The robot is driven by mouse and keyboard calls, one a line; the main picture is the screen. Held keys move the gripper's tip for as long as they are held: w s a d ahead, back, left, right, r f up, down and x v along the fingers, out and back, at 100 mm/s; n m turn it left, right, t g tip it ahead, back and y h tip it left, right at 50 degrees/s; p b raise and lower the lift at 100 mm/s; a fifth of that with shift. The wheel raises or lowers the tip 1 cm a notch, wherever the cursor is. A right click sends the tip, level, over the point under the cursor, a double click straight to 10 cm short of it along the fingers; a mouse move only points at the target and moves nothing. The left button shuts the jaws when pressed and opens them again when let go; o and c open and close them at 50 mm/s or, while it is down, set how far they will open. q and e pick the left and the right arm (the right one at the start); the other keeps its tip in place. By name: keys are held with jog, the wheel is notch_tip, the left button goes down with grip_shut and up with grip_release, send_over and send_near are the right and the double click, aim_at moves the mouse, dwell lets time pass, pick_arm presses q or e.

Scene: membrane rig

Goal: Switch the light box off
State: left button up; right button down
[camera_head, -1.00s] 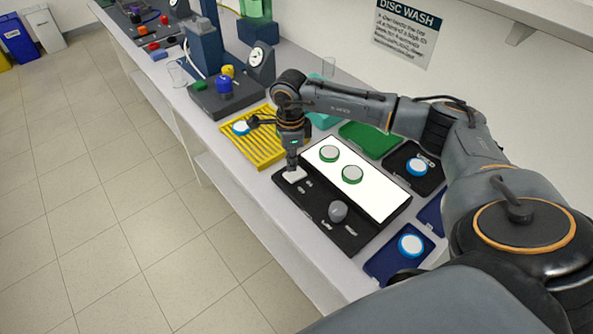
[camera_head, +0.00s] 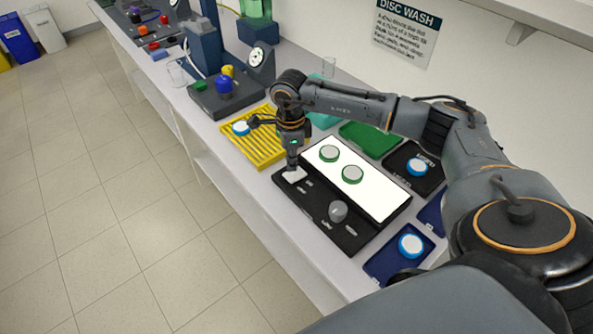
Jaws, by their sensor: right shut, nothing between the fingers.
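The light box (camera_head: 384,207) is a black panel on the bench with a bright white lit surface. Two green-rimmed discs, one (camera_head: 329,153) farther and one (camera_head: 352,174) nearer, lie on the lit surface. A white rocker switch (camera_head: 295,175) sits at the panel's far left corner, and a grey knob (camera_head: 337,211) stands nearer. My right gripper (camera_head: 292,168) is shut and empty, pointing down, with its tips at the switch. I cannot tell whether they touch it. My left gripper is not in view.
A yellow rack (camera_head: 262,153) with a blue-rimmed disc lies beyond the light box. A dark pump unit (camera_head: 228,101) stands farther back. Floor is clear at left.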

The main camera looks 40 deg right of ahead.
aim_at(292, 175)
jog(key=shift+s+f+b, duration=0.1)
jog(key=shift+f+b, duration=1.3)
jog(key=shift+f, duration=0.25)
dwell(0.5)
jog(key=shift+r, duration=0.1)
jog(key=shift+r+p, duration=0.7)
jog(key=shift+r, duration=0.25)
jog(key=shift+r+p, duration=1.3)
jog(key=shift+r, duration=1.2)
